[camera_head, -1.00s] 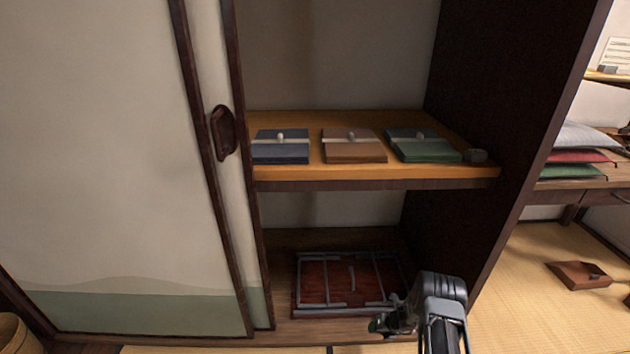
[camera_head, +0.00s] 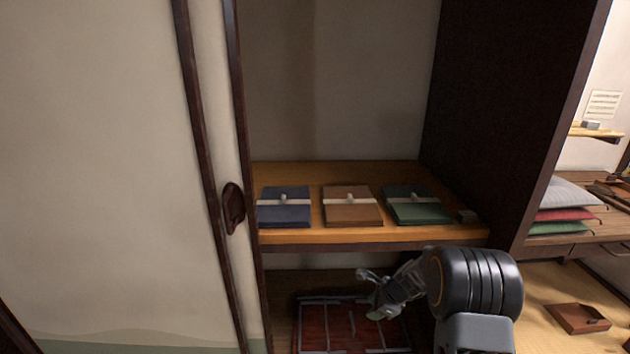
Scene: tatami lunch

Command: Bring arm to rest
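My arm reaches up from the lower right of the head view. My gripper (camera_head: 368,294) points left in front of the cupboard, below the shelf's front edge. Its two fingers look spread apart, with nothing visible between them. A dark red framed panel (camera_head: 340,330) lies in the lower compartment behind and below the gripper. The arm and gripper hide part of it.
A sliding door (camera_head: 100,170) stands at left. Cushions (camera_head: 565,212) and a brown tray (camera_head: 577,318) are at right.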

